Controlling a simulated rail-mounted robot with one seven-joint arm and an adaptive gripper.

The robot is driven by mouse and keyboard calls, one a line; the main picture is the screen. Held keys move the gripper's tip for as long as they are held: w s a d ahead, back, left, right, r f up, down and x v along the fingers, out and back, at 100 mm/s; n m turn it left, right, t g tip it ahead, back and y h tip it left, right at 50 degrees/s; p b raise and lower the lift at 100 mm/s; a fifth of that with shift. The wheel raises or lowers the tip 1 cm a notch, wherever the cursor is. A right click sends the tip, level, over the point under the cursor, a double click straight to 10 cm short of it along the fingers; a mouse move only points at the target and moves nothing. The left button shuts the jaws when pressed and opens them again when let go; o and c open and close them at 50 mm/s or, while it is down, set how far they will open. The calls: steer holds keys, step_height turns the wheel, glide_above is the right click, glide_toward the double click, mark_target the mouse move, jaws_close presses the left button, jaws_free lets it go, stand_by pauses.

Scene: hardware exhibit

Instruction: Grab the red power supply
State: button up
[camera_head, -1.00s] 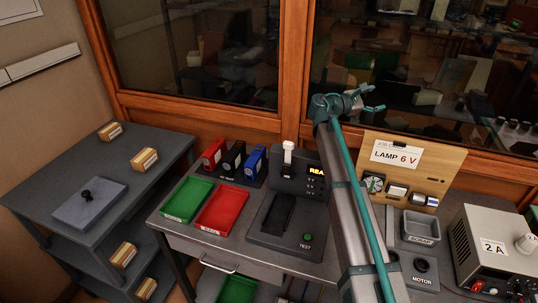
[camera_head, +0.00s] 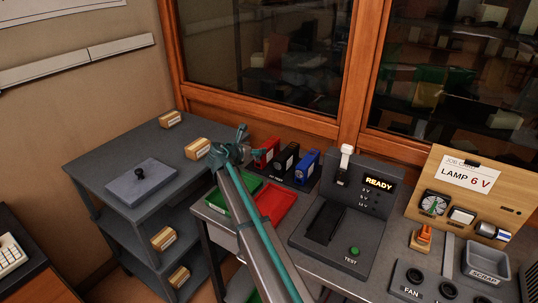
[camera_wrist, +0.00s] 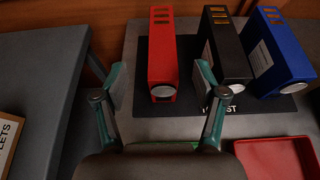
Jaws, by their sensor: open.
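The red power supply (camera_head: 266,152) stands upright on a dark mat at the back left of the workbench, at the left end of a row with a black unit (camera_head: 286,160) and a blue unit (camera_head: 307,167). In the wrist view the red power supply (camera_wrist: 163,56) is straight ahead, beyond the fingertips. My gripper (camera_wrist: 160,85) is open and empty, its fingers spread to either side of the red unit's line. The right fingertip is close to the black unit (camera_wrist: 227,50). In the head view my gripper (camera_head: 232,148) is just left of the red unit.
A green tray (camera_head: 245,188) and a red tray (camera_head: 277,204) lie in front of the units. The grey test station (camera_head: 345,215) stands to the right. A grey shelf cart (camera_head: 100,172) with small boxes is on the left. The window frame rises behind the bench.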

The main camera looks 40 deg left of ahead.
mark_target(267, 145)
steer(key=p+x, duration=0.1)
steer(key=x, duration=0.3)
steer(key=p+x, duration=0.1)
steer(key=x, duration=0.4)
steer(key=shift+w+r, duration=0.1)
steer(key=shift+w, duration=0.3)
steer(key=shift+w+f, duration=0.25)
steer(key=shift+w, duration=0.05)
steer(key=shift+c, duration=0.2)
steer(key=shift+r, duration=0.15)
jaws_close()
